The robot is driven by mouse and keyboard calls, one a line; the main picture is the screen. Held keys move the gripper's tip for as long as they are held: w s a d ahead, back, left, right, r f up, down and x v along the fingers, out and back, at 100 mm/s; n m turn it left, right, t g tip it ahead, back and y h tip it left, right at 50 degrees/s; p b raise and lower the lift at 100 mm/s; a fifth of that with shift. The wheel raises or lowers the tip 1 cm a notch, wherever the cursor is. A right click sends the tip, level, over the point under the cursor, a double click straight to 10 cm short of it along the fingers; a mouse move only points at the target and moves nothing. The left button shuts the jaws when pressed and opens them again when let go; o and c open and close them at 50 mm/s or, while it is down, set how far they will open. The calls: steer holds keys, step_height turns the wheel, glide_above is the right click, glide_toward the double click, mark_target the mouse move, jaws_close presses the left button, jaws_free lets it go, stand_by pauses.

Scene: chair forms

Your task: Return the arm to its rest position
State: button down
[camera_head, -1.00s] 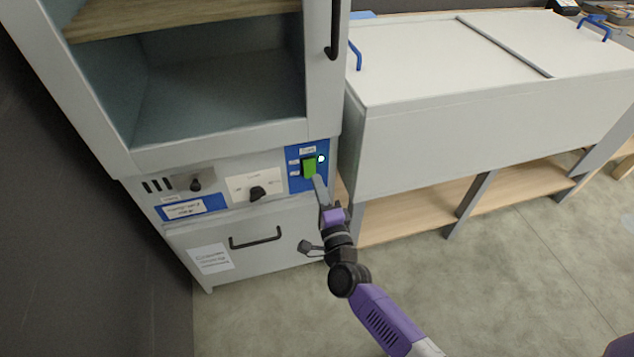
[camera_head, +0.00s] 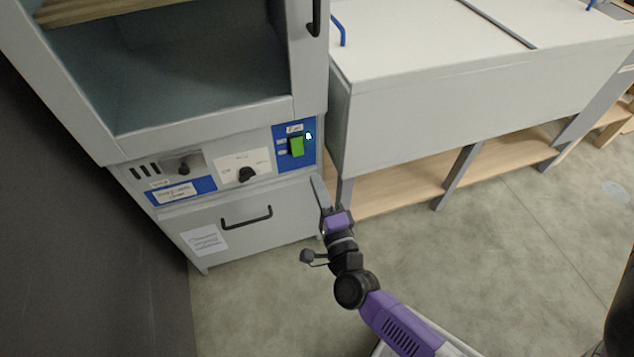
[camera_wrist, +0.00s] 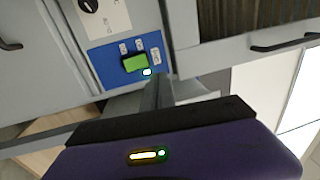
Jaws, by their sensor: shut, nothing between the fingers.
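My gripper (camera_head: 319,191) is shut and empty, at the end of my purple and black arm. In the head view it is below and a little right of the blue switch panel, in front of the cabinet's lower right edge. In the wrist view the shut fingers (camera_wrist: 158,92) point toward the panel. The green rocker switch (camera_head: 297,147) sits on that blue panel beside a lit white-green lamp (camera_head: 308,135). The switch also shows in the wrist view (camera_wrist: 135,63). A visible gap separates the fingers from the switch in the head view.
The grey cabinet (camera_head: 140,235) has an open upper compartment, black knobs (camera_head: 246,174) and a drawer handle (camera_head: 246,217). A white lidded bench (camera_head: 450,115) with a wooden lower shelf (camera_head: 400,190) stands at right. The floor (camera_head: 500,260) in front is clear.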

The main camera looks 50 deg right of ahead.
stand_by(0.4)
steer(key=s+a+r+n+t+y+p, duration=0.2)
steer(key=s+a+r+n+y, duration=0.25)
steer(key=a+r+n, duration=0.55)
steer(key=s+a+r+n+g+y+p, duration=0.1)
steer(key=s+a+r+n+y+p, duration=0.1)
steer(key=s+n, duration=0.5)
steer(key=s+a+r+n+g+y+p, duration=0.2)
steer(key=s+n, duration=0.5)
steer(key=s, duration=0.5)
steer(key=a+r+y+p, duration=0.1)
steer(key=a+r+y, duration=0.1)
steer(key=a+r, duration=0.1)
steer(key=shift+s+a+r+n+p, duration=0.2)
steer(key=shift+s+a+n+p, duration=0.1)
steer(key=shift+a+n, duration=0.1)
steer(key=shift+y, duration=0.25)
